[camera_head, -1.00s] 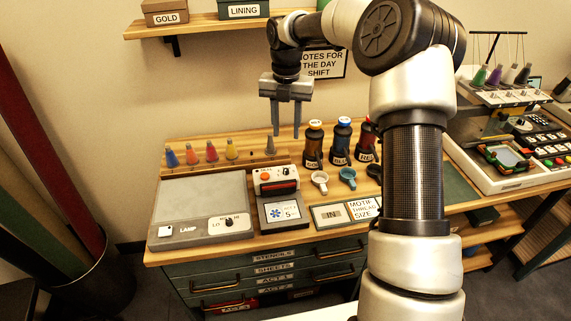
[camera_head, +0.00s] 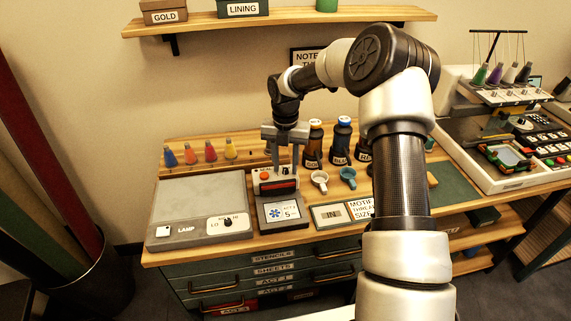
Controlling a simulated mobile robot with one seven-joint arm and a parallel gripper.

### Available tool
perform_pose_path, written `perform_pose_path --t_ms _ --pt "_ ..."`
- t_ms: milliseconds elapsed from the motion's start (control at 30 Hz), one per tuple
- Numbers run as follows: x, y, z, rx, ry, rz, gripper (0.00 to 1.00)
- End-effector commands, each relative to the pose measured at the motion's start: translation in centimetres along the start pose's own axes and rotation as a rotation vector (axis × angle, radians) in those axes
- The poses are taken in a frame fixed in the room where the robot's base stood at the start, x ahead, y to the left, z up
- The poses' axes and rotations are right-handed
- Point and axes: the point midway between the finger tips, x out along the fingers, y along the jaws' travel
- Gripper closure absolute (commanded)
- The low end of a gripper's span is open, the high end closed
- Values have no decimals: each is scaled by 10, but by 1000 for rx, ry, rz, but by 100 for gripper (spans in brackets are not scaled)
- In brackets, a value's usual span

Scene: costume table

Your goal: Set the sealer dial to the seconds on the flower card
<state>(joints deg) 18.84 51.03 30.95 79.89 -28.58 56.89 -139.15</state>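The sealer (camera_head: 276,187) is a small white box with an orange button (camera_head: 265,175) and a dark front with a red strip. It stands toward the back of the bench, behind the flower card (camera_head: 284,213). The card shows a blue flower and a figure that looks like 5, with small print I cannot read. My gripper (camera_head: 286,167) points down over the right part of the sealer's top. Its two fingers are apart. The dial area there is hidden behind the fingers, so I cannot tell the dial's setting or whether the fingers touch it.
Left of the sealer is a grey lamp panel (camera_head: 200,200) with its own dial. Dark bottles (camera_head: 313,145) and two small cups (camera_head: 319,178) stand to the right. Coloured cones (camera_head: 210,152) line the back left. An IN card (camera_head: 331,215) lies right of the flower card.

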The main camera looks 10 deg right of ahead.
Motion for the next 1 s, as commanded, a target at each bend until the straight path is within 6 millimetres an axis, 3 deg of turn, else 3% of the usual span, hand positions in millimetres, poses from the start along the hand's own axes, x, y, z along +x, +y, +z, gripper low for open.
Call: perform_pose_path --t_ms 67,300,667,1000 --pt "0 0 0 0 0 0 66" --pt "0 0 0 0 0 0 100" --pt "-1 0 0 51 1 0 100" --pt "-2 0 0 289 0 0 100"
